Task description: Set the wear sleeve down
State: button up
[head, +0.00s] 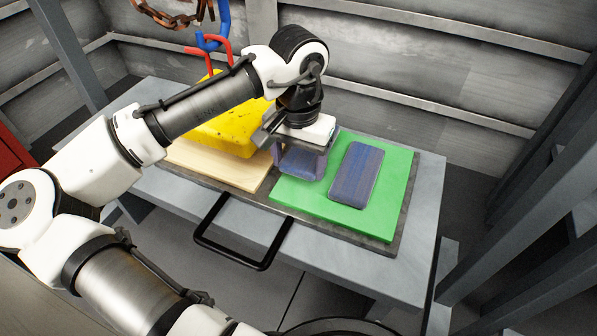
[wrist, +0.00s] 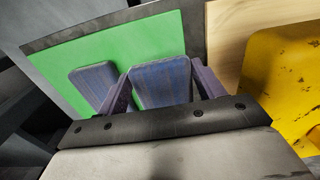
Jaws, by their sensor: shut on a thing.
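My gripper (head: 302,155) points down over the left part of a green mat (head: 375,222). It is shut on a blue, rounded block-like piece, which I take for the wear sleeve (head: 300,166). The held sleeve also shows between the two purple fingers in the wrist view (wrist: 160,80). It is low over the mat; I cannot tell whether it touches. A second, similar blue piece (head: 357,175) lies flat on the mat to the right, apart from the held one. It also shows left of the fingers in the wrist view (wrist: 92,84).
A large yellow block (head: 225,132) stands on a pale wooden board (head: 205,165) left of the mat. Both lie on a dark tray (head: 400,225) with a black handle (head: 240,262), on a grey table (head: 425,190). A chain (head: 165,15) with red and blue hooks hangs behind.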

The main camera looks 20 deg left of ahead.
jog(key=shift+f, duration=1.15)
jog(key=shift+f, duration=0.15)
jog(key=o, duration=1)
notch_tip(320, 180, up, 12)
jog(key=p, duration=0.6)
